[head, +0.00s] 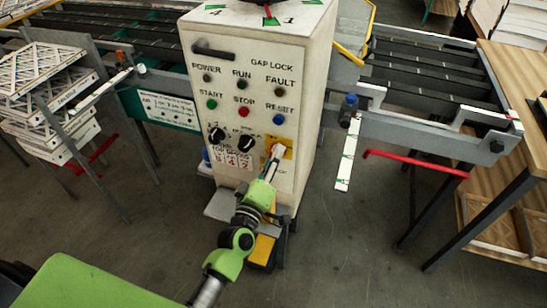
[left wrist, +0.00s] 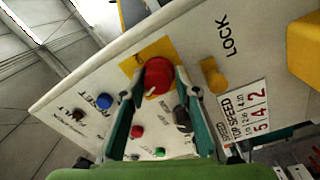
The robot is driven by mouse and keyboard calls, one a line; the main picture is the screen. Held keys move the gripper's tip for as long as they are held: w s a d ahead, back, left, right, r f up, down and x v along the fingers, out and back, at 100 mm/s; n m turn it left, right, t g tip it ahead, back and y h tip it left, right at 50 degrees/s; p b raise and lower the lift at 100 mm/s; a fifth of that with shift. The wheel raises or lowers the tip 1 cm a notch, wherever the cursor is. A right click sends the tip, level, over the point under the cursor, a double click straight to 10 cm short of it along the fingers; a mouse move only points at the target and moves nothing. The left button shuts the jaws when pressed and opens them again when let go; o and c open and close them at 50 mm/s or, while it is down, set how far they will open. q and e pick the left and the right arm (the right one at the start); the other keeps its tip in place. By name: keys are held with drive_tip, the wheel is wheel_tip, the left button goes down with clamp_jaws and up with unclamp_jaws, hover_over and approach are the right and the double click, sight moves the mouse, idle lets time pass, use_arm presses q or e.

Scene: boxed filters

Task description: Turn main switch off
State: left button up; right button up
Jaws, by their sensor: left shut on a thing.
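The main switch is a red rotary knob (left wrist: 159,74) on a yellow plate (left wrist: 135,64), on the white face of the control cabinet (head: 262,45). In the head view the yellow plate (head: 287,153) shows at the lower right of the panel, and the gripper mostly hides the knob. My left gripper (head: 273,158) reaches up to it from below and is shut on the knob. In the left wrist view its two green-edged fingers stand on either side of the knob. A small white mark shows on the knob's rim. My right gripper is not in view.
Close by on the panel are black selector knobs (head: 217,134), a red stop button (head: 241,113) and a blue reset button (head: 278,119). Roller conveyors flank the cabinet. A red bar (head: 415,164) juts out at right. Bare floor (head: 345,245) lies in front.

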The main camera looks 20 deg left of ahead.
use_arm(q)
drive_tip(key=shift+d+r, duration=0.1)
drive_tip(key=shift+r, duration=0.15)
drive_tip(key=o, duration=1)
drive_tip(key=shift+f, duration=0.15)
drive_tip(key=s, duration=1.2)
drive_tip(key=shift+f, duration=0.3)
